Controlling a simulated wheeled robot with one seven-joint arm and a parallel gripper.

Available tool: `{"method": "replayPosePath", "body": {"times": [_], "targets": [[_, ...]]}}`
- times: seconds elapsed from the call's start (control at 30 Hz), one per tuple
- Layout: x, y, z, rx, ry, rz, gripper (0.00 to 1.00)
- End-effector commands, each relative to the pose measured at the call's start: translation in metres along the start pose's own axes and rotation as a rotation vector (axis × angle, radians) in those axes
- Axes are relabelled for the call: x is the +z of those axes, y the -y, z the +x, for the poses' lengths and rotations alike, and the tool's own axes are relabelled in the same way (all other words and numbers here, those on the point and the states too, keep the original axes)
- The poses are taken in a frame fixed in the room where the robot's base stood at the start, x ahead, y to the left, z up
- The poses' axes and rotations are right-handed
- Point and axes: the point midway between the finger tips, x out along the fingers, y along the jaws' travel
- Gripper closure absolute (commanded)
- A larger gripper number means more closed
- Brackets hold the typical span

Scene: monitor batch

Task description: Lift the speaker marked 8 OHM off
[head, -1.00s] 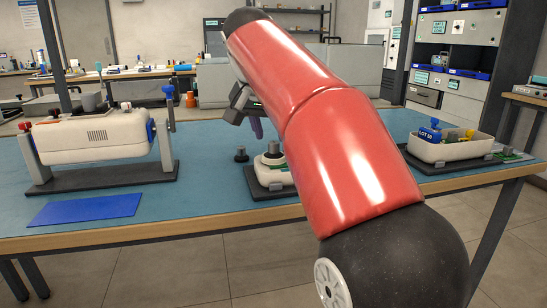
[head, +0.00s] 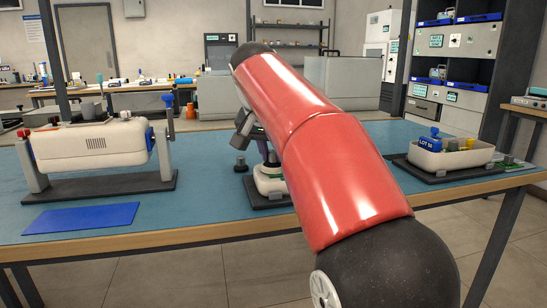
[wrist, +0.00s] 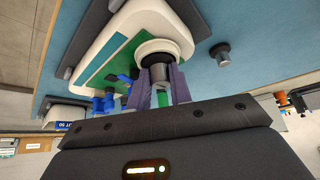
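A white device (head: 270,186) stands on a dark base on the blue bench top, partly behind my red arm. In the wrist view its white shell (wrist: 100,38) surrounds a green board (wrist: 112,62). A grey cylindrical part with a white round rim (wrist: 158,50) stands up from it, probably the speaker; no 8 OHM mark is readable. My gripper (wrist: 161,80) has its two purple-grey fingers apart, one on each side of this part. I cannot tell whether they touch it. In the head view my gripper (head: 263,150) is just above the device, partly hidden by my arm.
A dark knob-like piece (head: 240,163) stands left of the device. Further left are a cream unit in a cradle (head: 90,145) and a blue mat (head: 80,218). A cream bin marked LOT 50 (head: 450,160) stands right. Bench between mat and device is clear.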

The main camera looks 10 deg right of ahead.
Motion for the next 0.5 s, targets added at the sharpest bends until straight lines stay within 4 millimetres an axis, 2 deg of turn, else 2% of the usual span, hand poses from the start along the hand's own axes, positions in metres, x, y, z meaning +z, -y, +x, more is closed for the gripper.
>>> {"method": "replayPosePath", "body": {"times": [0.5], "targets": [[-0.0005,0.0001,-0.0011,0.001,0.002,-0.001,1.00]]}}
